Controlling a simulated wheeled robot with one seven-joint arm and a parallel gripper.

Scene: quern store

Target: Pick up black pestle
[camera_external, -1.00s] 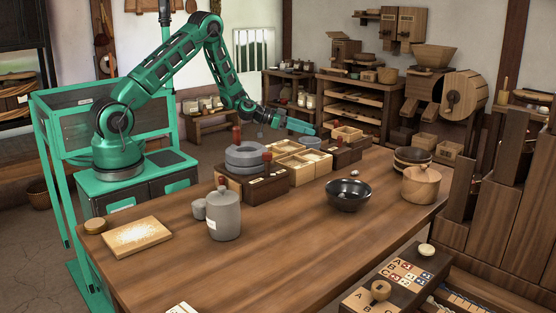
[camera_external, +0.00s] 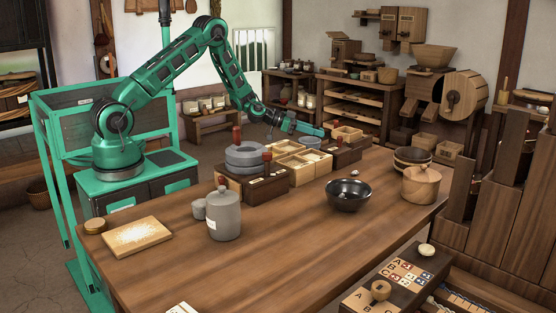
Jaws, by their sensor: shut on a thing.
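My gripper (camera_external: 316,131) is at the end of the green arm, above the far side of the table near the small trays. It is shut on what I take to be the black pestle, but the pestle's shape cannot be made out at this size. A small dark piece (camera_external: 271,131) hangs below my wrist, and I cannot tell what it is.
Below and beside my gripper are a divided wooden tray (camera_external: 303,160), a grey bowl (camera_external: 311,142) and a stone quern (camera_external: 245,156) with red-topped handles near it. A grey jar (camera_external: 225,216) and a lidded wooden pot (camera_external: 421,185) stand nearer. The front middle of the table (camera_external: 290,245) is clear.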

